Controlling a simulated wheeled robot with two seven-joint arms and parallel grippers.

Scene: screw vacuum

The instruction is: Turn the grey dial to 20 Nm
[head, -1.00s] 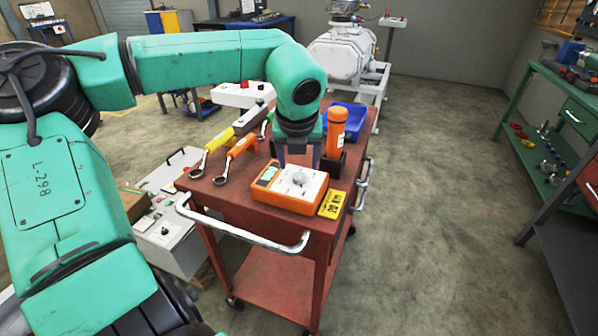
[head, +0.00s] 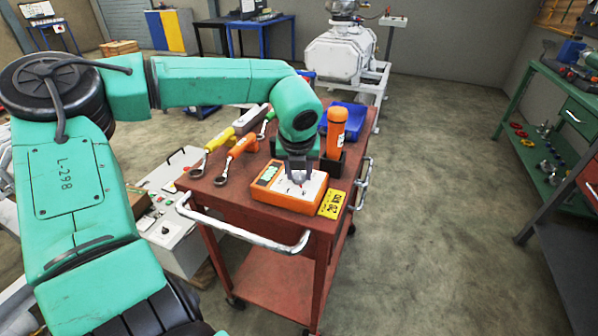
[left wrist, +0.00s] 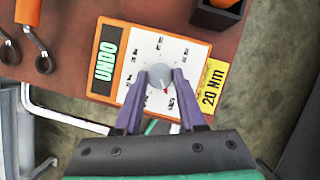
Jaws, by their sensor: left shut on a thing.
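The grey dial (left wrist: 160,76) sits on the white face of an orange box (left wrist: 126,36) on the red cart. A red mark shows on the dial's lower right. The box's green display reads "UNDO". Small dark markings ring the dial, too small to read. A yellow tag (left wrist: 209,88) beside the box reads "20 Nm"; it also shows in the head view (head: 332,204). My left gripper (left wrist: 160,84) is shut on the dial from its two sides. In the head view the left gripper (head: 298,181) comes down onto the box and hides most of the dial. My right gripper is not in view.
On the red cart (head: 262,208) are an orange-handled wrench (head: 237,158), a yellow-handled wrench (head: 211,147), an orange bottle-like object (head: 336,130) in a dark holder and a blue tray (head: 354,112). A metal handle (head: 240,230) runs along the front. The floor to the right is clear.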

